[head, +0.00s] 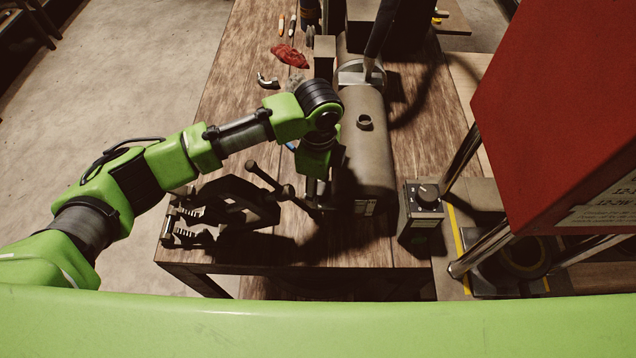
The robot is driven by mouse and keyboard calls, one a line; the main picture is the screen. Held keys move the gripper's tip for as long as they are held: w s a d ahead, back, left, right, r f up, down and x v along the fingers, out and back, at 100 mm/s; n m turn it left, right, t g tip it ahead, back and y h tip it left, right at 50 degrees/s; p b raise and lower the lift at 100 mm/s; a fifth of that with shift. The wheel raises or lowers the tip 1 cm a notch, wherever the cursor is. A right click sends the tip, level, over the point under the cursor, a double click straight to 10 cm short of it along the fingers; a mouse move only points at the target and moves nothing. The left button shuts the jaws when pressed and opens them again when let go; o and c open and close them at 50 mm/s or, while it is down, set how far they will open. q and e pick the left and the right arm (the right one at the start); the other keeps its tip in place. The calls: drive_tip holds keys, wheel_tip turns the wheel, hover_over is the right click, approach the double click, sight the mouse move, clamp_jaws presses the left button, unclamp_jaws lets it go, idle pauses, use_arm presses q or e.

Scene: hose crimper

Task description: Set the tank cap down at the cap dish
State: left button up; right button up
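The tank (372,160) is a dark cylinder lying along the middle of the bench. A short round neck (364,122) stands on its top, and I make out no cap on it. My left gripper (318,197) points down at the left side of the tank, close to the bench top. Its fingers are dark and in shadow, so I cannot tell whether they are open or shut or hold anything. I cannot make out the tank cap or the cap dish. My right gripper is out of view.
A dark vise (225,205) stands at the bench's front left corner, close to my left gripper. A control box with a knob (427,196) is right of the tank. A large red machine (560,110) fills the right. A red rag (290,56) lies at the back.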

use_arm(q)
drive_tip(key=shift+r, duration=0.3)
wheel_tip(320, 180, up, 11)
drive_tip(key=shift+r, duration=0.2)
idle(0.5)
